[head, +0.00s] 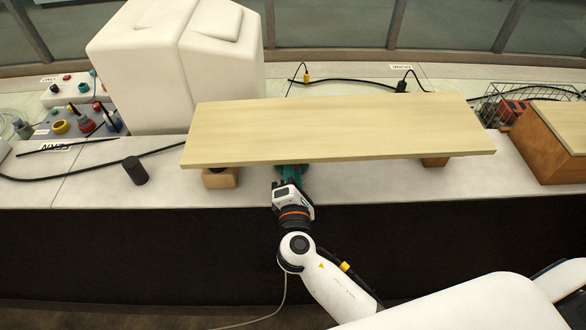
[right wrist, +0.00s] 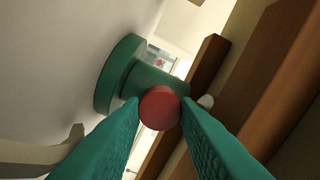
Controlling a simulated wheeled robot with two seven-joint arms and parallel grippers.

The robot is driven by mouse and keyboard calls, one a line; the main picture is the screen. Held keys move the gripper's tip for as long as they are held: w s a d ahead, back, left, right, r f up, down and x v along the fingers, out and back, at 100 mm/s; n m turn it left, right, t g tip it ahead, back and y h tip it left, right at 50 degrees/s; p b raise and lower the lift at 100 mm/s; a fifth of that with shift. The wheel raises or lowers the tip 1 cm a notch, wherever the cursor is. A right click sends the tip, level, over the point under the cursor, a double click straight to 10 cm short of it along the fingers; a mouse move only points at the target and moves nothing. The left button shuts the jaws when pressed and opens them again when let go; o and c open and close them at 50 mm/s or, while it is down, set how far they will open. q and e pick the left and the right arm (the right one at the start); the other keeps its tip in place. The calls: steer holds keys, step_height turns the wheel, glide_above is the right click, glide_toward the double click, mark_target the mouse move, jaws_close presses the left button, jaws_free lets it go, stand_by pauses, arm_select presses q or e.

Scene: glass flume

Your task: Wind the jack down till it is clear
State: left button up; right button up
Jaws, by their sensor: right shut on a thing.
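A long pale wooden board (head: 340,125) lies raised above the light counter in the head view. The green jack (right wrist: 125,75) shows in the right wrist view, with a round base on the counter, a short body and a red round knob (right wrist: 159,108). A small white tip (right wrist: 206,101) shows between the jack and the wood; I cannot tell if it touches. My right gripper (right wrist: 159,115) is shut on the red knob, its teal fingers either side. In the head view the right gripper (head: 290,175) reaches under the board's front edge, which hides most of the jack. My left gripper is not in view.
Wooden blocks stand under the board at left (head: 220,179) and right (head: 435,162). A big white box (head: 175,65) is behind, a brown box (head: 553,140) at right. Cables cross the counter.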

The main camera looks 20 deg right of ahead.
stand_by(0.5)
steer(key=o, duration=1)
